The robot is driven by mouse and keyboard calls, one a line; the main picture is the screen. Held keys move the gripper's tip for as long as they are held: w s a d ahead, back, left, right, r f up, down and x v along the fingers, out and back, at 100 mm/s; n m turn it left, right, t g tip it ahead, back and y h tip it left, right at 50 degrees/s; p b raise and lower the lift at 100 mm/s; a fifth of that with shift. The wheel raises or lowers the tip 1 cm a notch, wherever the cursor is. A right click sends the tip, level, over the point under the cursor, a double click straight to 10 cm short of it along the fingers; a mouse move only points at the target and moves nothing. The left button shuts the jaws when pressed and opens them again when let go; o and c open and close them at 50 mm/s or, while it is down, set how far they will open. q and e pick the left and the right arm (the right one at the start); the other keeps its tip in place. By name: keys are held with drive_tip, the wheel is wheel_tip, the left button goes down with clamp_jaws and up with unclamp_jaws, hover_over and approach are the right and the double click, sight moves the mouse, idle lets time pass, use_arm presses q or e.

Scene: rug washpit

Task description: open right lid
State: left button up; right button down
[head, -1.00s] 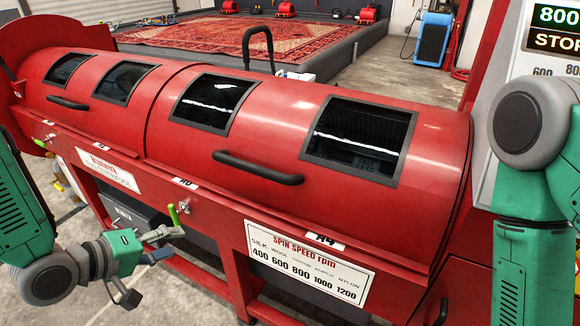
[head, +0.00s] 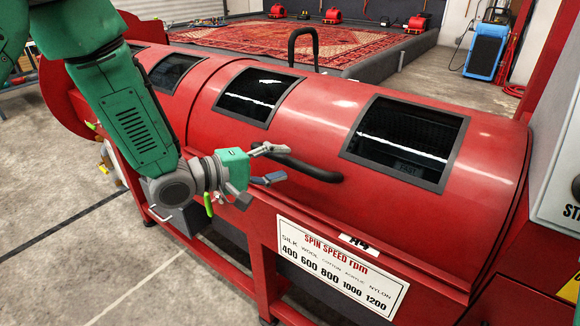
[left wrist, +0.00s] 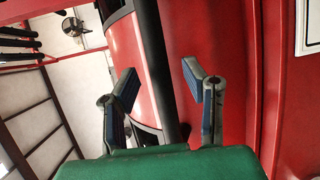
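The right lid (head: 310,115) is a curved red cover with two dark windows on the long red spin machine, and it is shut. Its black bar handle (head: 312,170) runs along the lid's front; its left end is partly hidden behind my left gripper. My left gripper (head: 270,164) is open, with its fingers at the left end of the handle. In the left wrist view the dark handle (left wrist: 165,60) runs between the two open fingers of the left gripper (left wrist: 160,78); I cannot tell whether they touch it. My right gripper is out of view.
The left lid (head: 150,70) is beside the right lid, mostly behind my left arm. A label plate (head: 340,262) is on the machine's front. A grey control box (head: 560,165) stands at the right. Clear concrete floor (head: 80,240) lies at the left.

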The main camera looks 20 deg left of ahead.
use_arm(q)
drive_tip(key=shift+x, duration=1.3)
clamp_jaws()
